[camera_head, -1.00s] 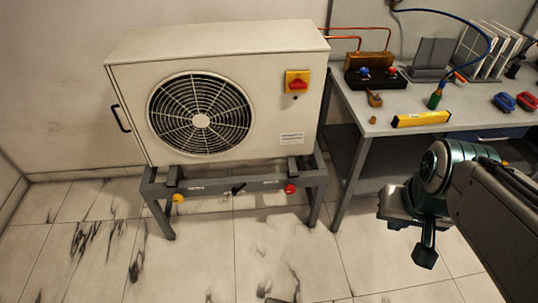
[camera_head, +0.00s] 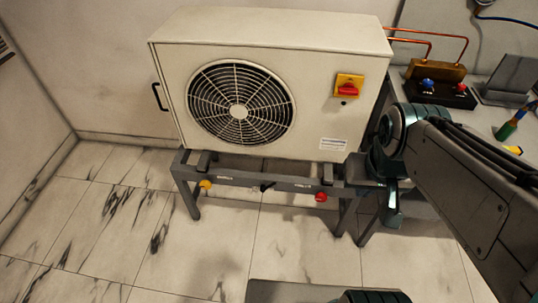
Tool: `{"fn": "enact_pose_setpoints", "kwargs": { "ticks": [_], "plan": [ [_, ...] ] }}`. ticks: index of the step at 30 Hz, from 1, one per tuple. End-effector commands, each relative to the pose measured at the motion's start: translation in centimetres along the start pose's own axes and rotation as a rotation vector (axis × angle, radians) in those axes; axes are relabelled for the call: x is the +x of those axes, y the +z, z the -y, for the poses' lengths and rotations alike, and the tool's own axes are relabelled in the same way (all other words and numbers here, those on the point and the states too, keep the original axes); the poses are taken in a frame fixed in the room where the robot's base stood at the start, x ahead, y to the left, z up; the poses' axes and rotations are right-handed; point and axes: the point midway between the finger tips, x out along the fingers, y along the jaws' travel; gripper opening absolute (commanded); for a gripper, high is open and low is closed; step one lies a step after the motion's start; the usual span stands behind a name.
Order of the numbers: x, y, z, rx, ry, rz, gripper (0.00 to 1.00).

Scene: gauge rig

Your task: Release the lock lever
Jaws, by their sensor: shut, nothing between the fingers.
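A small black lever (camera_head: 266,186) sits at the middle of the front rail of the grey stand (camera_head: 232,180), under the white fan unit (camera_head: 300,35). It looks like the lock lever, but its label is too small to read. A yellow knob (camera_head: 206,184) is on the rail to its left and a red knob (camera_head: 321,197) to its right. My gripper (camera_head: 391,215) is right of the red knob, in front of the stand's right end, pointing down. It is shut and empty, and apart from the lever.
A red rotary switch (camera_head: 347,90) on a yellow plate is on the unit's front, right of the fan grille (camera_head: 240,104). A grey workbench (camera_head: 480,118) with a black valve block (camera_head: 440,92) stands at the right.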

Motion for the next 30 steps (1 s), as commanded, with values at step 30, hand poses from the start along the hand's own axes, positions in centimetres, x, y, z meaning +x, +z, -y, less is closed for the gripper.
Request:
{"fn": "enact_pose_setpoints", "kwargs": {
  "ticks": [30],
  "plan": [
    [18.6,-0.6,8.0,0.040,-0.521,0.486,0.00]
  ]
}}
